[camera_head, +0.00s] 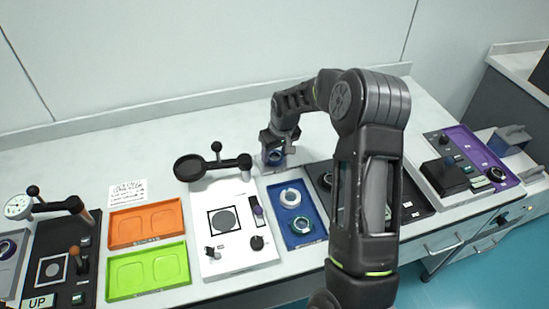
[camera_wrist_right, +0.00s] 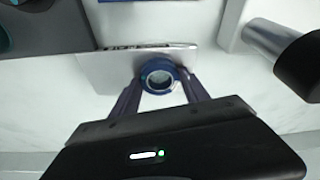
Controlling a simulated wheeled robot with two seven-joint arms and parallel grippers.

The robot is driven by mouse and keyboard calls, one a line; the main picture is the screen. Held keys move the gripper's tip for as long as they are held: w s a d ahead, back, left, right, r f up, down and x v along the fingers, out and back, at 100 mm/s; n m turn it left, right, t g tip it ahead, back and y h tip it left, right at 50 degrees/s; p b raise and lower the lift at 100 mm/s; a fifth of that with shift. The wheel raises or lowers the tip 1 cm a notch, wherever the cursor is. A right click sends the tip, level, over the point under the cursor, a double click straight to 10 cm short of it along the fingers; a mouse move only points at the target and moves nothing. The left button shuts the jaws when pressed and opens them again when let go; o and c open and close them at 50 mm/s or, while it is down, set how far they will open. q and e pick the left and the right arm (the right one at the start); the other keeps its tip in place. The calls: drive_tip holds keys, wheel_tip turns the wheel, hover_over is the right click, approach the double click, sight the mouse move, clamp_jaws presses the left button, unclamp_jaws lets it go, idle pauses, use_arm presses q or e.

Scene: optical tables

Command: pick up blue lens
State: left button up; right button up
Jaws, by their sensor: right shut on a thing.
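The blue lens (camera_wrist_right: 145,86) is a dark blue ring with clear glass in its middle. My right gripper (camera_wrist_right: 160,92) is shut on it, one finger at each side of the ring. In the head view the right gripper (camera_head: 275,153) points down behind the blue tray, and the blue lens (camera_head: 274,158) shows small between its fingers. A light grey plate (camera_wrist_right: 108,68) lies under or just behind the lens; I cannot tell if they touch. My left gripper is not in view.
A blue tray (camera_head: 318,212) holds a white ring (camera_head: 290,197) and a teal-dark ring (camera_head: 302,225). A white device with a black round arm (camera_head: 190,168) stands close left of the gripper. Orange (camera_head: 145,222) and green (camera_head: 148,270) trays lie further left. The table behind is clear.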

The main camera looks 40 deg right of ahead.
sight(275, 156)
drive_tip(key=shift+r, duration=0.1)
wheel_tip(275, 156, up, 10)
drive_tip(key=b, duration=0.1)
drive_tip(key=shift+b, duration=0.4)
idle(0.6)
